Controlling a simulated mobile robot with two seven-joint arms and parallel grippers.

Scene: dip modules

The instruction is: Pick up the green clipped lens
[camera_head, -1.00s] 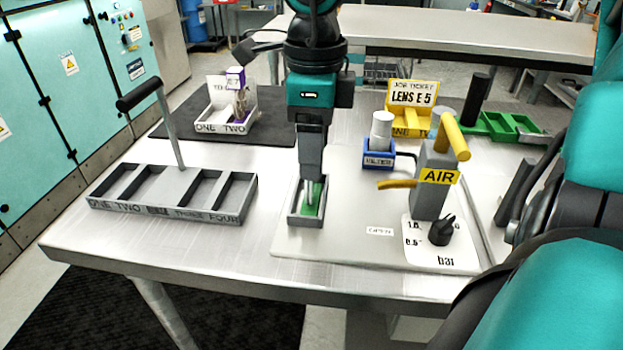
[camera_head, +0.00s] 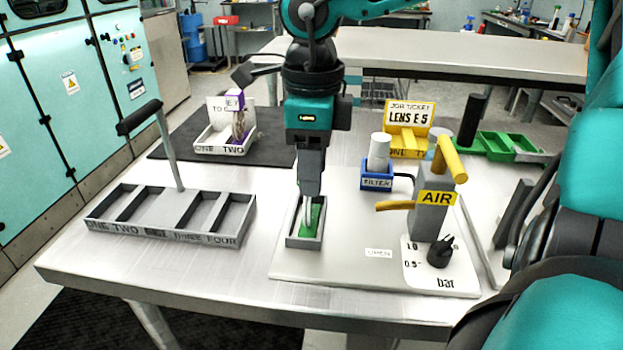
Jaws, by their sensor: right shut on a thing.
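A small grey open-topped holder (camera_head: 304,242) stands on the pale board at the middle of the table. The green clipped lens (camera_head: 315,218) shows as a green patch inside it, partly hidden by the fingers and the holder walls. My right gripper (camera_head: 306,214) points straight down from above, with its pale fingertips inside the holder, shut on the green clipped lens. The exact grip on the lens is too small to see. My left gripper is not in view.
A grey four-slot rack (camera_head: 165,230) with a post handle stands left. A white tray (camera_head: 212,148) holds a purple-topped piece behind it. Right are a blue filter box (camera_head: 376,182), a grey AIR stand (camera_head: 431,212) with a yellow lever, a yellow ticket tray (camera_head: 407,143) and green bins (camera_head: 497,145).

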